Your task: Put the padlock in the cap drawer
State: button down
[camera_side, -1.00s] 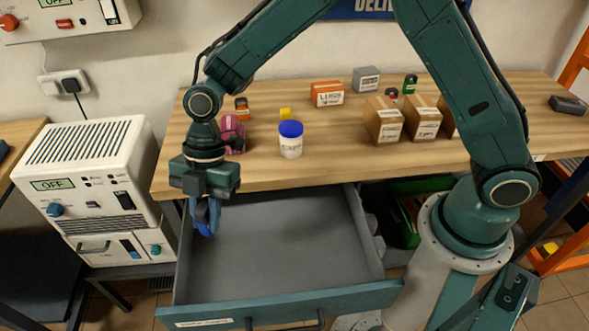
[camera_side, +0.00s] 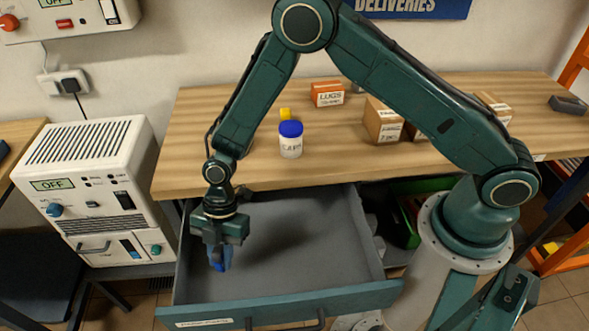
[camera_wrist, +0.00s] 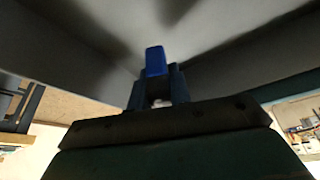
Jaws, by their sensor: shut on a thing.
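My gripper (camera_side: 219,258) points down into the left part of the open drawer (camera_side: 290,245). It is shut on a blue thing, which I take to be the padlock (camera_side: 217,265). In the wrist view the blue padlock (camera_wrist: 155,62) sticks out between the fingers, with grey drawer surfaces behind it. The drawer has a teal front with a white label too small to read, and its grey inside looks empty. I cannot tell whether the padlock touches the drawer floor.
A white jar with a blue lid (camera_side: 291,140) stands on the wooden bench (camera_side: 215,120) behind the drawer. An orange LUGS box (camera_side: 327,94) and cardboard boxes (camera_side: 382,121) stand farther back. A white device (camera_side: 95,175) is at the left.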

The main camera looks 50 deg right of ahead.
jog(key=shift+f, duration=1.9)
jog(key=shift+f, duration=0.15)
jog(key=c, duration=1.3)
grip_release()
jog(key=v, duration=1.2)
jog(key=shift+d, duration=0.1)
